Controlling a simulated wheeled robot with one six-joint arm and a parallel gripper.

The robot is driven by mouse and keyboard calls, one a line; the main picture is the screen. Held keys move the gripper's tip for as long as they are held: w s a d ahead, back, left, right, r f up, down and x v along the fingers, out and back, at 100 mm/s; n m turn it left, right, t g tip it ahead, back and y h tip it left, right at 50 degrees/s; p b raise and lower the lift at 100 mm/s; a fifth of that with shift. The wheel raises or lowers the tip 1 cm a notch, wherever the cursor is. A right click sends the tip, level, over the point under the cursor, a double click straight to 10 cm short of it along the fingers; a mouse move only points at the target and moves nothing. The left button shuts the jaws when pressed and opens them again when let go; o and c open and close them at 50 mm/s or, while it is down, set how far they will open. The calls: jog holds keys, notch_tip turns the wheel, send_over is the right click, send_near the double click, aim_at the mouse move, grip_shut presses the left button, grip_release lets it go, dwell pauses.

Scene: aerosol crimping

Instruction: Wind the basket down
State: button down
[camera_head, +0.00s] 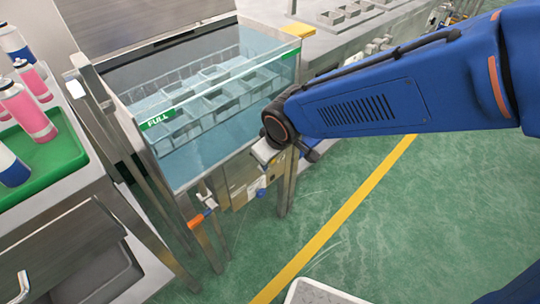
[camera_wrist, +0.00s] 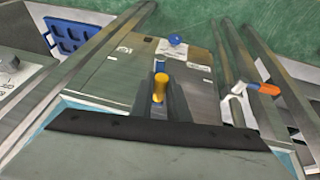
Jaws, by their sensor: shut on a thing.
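The basket (camera_head: 215,97), a grey frame with several square cells, sits inside the clear-walled water tank (camera_head: 180,165) in the head view. It looks level and at least partly in the water; its exact depth is hard to judge. My gripper (camera_head: 266,151) is at the tank's front right corner. In the wrist view my gripper (camera_wrist: 161,98) is shut on an upright yellow handle (camera_wrist: 160,85), whose top shows between the fingers. The crank arm below the handle is hidden by my gripper.
A green tray (camera_head: 52,158) with pink and white cans stands at the left. Green floor with a yellow line (camera_head: 335,222) lies open at the right.

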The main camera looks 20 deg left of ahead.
jog(key=shift+s+f+t, duration=0.15)
jog(key=shift+s+t, duration=0.15)
jog(key=shift+s, duration=0.1)
jog(key=shift+a, duration=0.1)
jog(key=shift+s, duration=0.15)
jog(key=s+a+f+n+t+h, duration=0.3)
jog(key=s+f+t, duration=0.4)
jog(key=f+t, duration=0.3)
jog(key=shift+t, duration=0.7)
dwell(0.6)
jog(key=shift+f, duration=0.15)
dwell(0.3)
